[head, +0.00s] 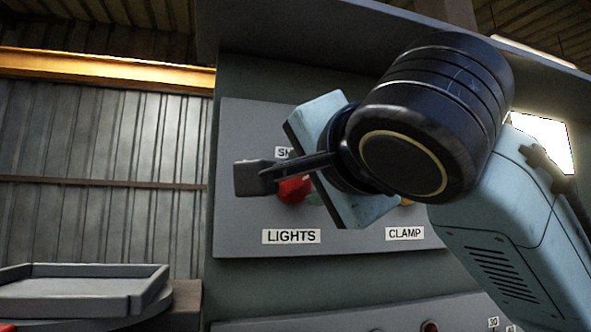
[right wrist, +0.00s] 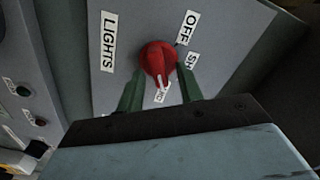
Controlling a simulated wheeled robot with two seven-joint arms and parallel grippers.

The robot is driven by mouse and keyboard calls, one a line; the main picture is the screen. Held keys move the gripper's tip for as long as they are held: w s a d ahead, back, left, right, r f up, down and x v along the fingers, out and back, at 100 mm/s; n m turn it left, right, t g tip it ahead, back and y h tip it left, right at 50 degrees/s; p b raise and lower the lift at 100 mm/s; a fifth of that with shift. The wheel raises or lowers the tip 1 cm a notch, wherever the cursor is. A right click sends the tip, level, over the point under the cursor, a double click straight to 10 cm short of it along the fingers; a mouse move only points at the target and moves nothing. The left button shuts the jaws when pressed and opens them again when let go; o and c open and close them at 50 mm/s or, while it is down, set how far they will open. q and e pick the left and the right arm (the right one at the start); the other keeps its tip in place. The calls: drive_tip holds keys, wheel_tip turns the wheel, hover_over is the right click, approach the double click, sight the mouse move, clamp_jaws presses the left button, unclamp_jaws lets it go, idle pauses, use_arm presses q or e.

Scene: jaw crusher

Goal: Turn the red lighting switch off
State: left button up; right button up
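The red lighting switch (right wrist: 157,58) is a round knob on a grey panel, beside the LIGHTS label (right wrist: 108,40). Its white pointer points down in the right wrist view, at a partly hidden label (right wrist: 158,96), and away from the OFF label (right wrist: 187,27). In the head view the switch (head: 294,189) is partly covered by my right gripper (head: 262,177). In the right wrist view the two fingers of my right gripper (right wrist: 160,74) are apart, one on each side of the knob's lower part. I cannot tell whether they touch it. My left gripper is not in view.
The grey control panel (head: 238,130) also carries a CLAMP label (head: 404,233) to the right, near a mostly hidden yellow control. More controls sit on a lower panel (head: 430,326). A grey tray (head: 80,295) stands at the lower left. Space left of the panel is open.

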drive_tip(key=shift+w+a, duration=0.15)
drive_tip(key=shift+w, duration=0.25)
drive_tip(key=shift+s, duration=0.1)
clamp_jaws()
